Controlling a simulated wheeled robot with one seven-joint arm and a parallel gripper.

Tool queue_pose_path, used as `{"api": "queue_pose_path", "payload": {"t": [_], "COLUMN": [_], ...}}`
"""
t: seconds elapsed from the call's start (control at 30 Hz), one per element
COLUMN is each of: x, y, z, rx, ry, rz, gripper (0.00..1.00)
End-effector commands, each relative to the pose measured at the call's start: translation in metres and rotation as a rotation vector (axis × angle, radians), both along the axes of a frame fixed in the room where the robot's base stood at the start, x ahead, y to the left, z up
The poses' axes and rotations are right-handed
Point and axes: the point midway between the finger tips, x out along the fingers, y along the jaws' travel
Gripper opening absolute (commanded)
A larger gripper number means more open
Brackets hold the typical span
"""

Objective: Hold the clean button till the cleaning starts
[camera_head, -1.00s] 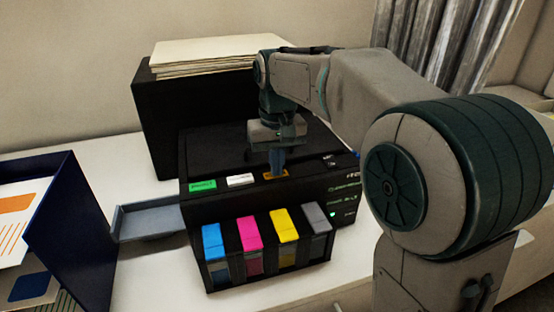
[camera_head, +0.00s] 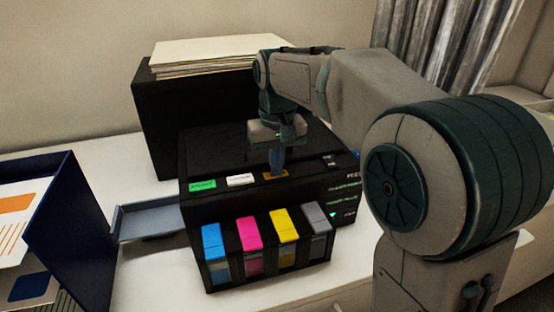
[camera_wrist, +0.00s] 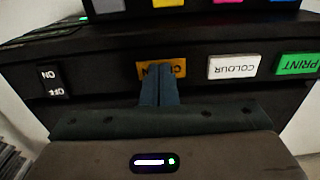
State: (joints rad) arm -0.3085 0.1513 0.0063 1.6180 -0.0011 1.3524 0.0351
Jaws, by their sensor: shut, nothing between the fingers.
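The black printer (camera_head: 200,155) stands on the white table. The orange clean button (camera_head: 283,175) is on its front top edge, and it also shows in the wrist view (camera_wrist: 178,67). My gripper (camera_head: 277,173) points down with its fingers shut and empty. In the wrist view the fingertips (camera_wrist: 159,72) are over the middle of the orange button and cover most of its lettering. They look to be touching it, though I cannot tell how far the button is pressed. Green lights show on the printer's right-hand panel (camera_head: 345,197).
A white COLOUR button (camera_wrist: 234,66) and a green PRINT button (camera_wrist: 297,64) sit beside the orange one. An on/off switch (camera_wrist: 53,80) is on its other side. Ink tanks (camera_head: 249,232) line the front. A paper stack (camera_head: 210,55) stands behind, and a blue holder (camera_head: 65,215) is left.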

Motion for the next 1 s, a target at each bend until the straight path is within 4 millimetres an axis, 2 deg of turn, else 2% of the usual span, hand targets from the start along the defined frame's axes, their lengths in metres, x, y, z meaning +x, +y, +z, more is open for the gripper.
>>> {"api": "queue_pose_path", "payload": {"t": [0.03,0.53,0.67,1.0], "x": [-0.003,-0.003,-0.004,-0.002], "y": [-0.001,-0.001,-0.001,-0.001], "z": [-0.015,-0.011,0.002,0.062], "rx": [-0.011,-0.01,-0.009,0.001], "ry": [0.033,0.032,0.028,-0.004], "rz": [0.001,0.001,0.0,-0.001], "gripper": [0.0,0.0,0.0,0.0]}}
